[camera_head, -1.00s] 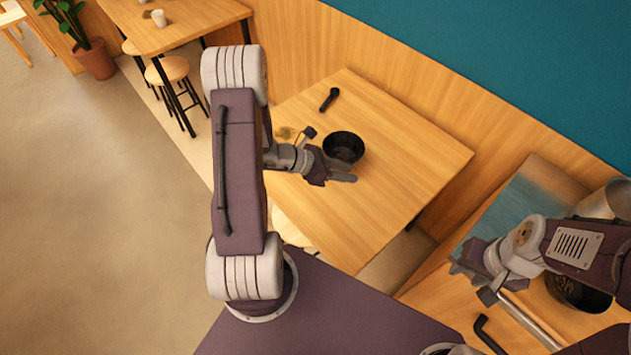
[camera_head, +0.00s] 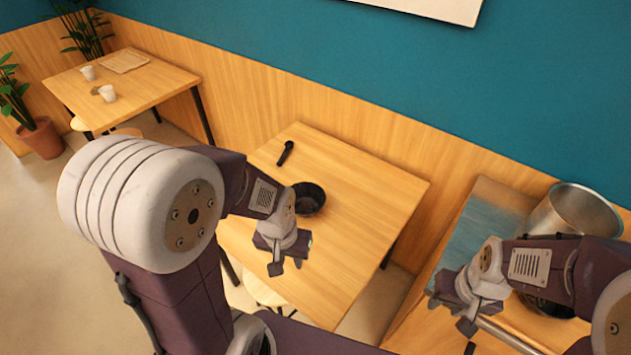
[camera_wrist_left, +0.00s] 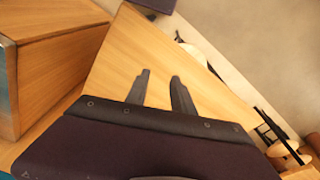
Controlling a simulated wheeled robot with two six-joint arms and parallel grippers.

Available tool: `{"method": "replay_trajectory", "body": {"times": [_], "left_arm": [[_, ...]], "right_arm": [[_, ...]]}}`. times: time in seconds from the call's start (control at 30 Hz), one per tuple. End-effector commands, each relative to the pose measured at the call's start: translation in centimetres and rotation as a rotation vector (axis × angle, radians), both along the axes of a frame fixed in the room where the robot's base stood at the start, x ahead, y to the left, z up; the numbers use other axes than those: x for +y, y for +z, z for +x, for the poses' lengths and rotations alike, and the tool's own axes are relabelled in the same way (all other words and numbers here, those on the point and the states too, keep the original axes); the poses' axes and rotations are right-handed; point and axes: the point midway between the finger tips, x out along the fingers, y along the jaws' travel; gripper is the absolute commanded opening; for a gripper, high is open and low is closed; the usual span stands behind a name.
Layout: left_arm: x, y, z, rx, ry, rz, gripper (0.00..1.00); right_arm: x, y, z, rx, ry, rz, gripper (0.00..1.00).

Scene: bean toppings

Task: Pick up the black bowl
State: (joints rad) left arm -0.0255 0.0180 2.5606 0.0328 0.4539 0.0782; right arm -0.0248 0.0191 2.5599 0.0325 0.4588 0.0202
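The black bowl (camera_head: 308,198) stands upright on the wooden table (camera_head: 350,235) in the head view. My left gripper (camera_head: 287,266) is in front of the bowl and apart from it, over the near part of the table. In the left wrist view the two fingers of my left gripper (camera_wrist_left: 158,75) are spread, with only bare tabletop (camera_wrist_left: 160,50) between them. The bowl is not in the left wrist view. My right gripper (camera_head: 453,312) is open and empty in the lower right of the head view, by the other counter.
A black stick-like object (camera_head: 286,153) lies at the table's back left. A big metal pot (camera_head: 575,212) and a dark container (camera_head: 545,306), partly hidden by my right arm, stand at the right. A teal wall (camera_head: 330,70) rises behind. The table's middle is clear.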

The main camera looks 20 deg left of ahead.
Motion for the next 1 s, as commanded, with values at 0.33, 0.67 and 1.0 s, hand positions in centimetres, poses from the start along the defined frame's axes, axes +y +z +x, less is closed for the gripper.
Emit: {"method": "replay_trajectory", "body": {"times": [0.33,0.67,1.0], "left_arm": [[4.5,-4.3,19.8,-0.253,1.24,-0.403,0.29],[8.9,-9.2,20.2,-0.223,1.375,-0.386,0.29],[8.7,-12.6,21.8,-0.223,1.372,-0.385,0.29]], "right_arm": [[0.0,-6.9,0.0,0.001,0.0,0.0,0.36],[0.0,-8.4,0.0,0.0,0.0,0.0,0.36],[0.0,-9.6,0.0,0.0,0.0,0.0,0.36]]}}
